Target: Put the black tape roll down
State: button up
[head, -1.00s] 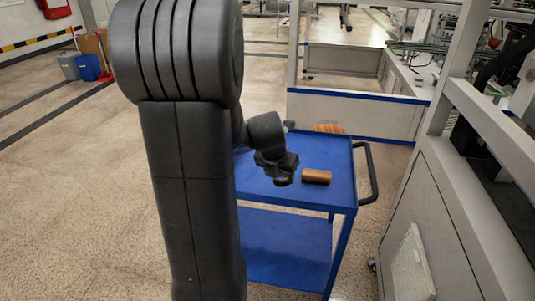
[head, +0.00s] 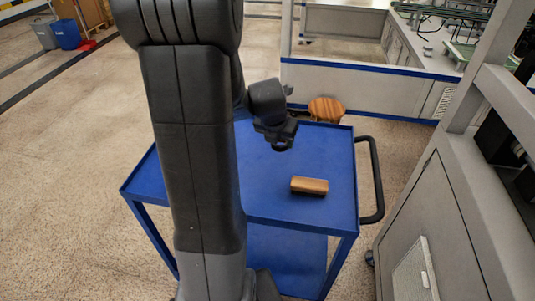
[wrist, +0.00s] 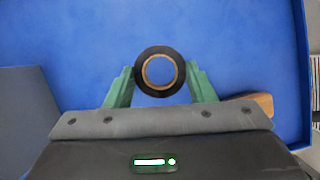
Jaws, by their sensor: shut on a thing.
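The black tape roll (wrist: 138,73) has a tan core and shows face-on in the wrist view. My gripper (wrist: 160,76) is shut on it, with a green finger at each side of the rim. In the head view my gripper (head: 282,143) is over the far middle part of the blue cart top (head: 270,180). The roll is too dark and small there to make out clearly. I cannot tell how far the roll is above the blue surface.
A wooden-backed block (head: 310,185) lies on the cart top to the near right of my gripper; part of it shows in the wrist view (wrist: 262,102). A round wooden stool (head: 326,109) stands behind the cart. A grey machine cabinet (head: 440,230) is at the right. Blue surface around the roll is clear.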

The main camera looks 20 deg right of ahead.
aim_at(280, 162)
notch_tip(280, 162, down, 7)
jog(key=shift+f+b, duration=0.2)
jog(key=shift+b, duration=0.95)
jog(key=shift+r, duration=0.1)
jog(key=o, duration=1)
jog(key=shift+c, duration=0.2)
jog(key=shift+r, duration=0.3)
jog(key=p+v, duration=0.3)
jog(key=v, duration=0.8)
jog(key=shift+a+r, duration=0.15)
jog(key=shift+r, duration=0.05)
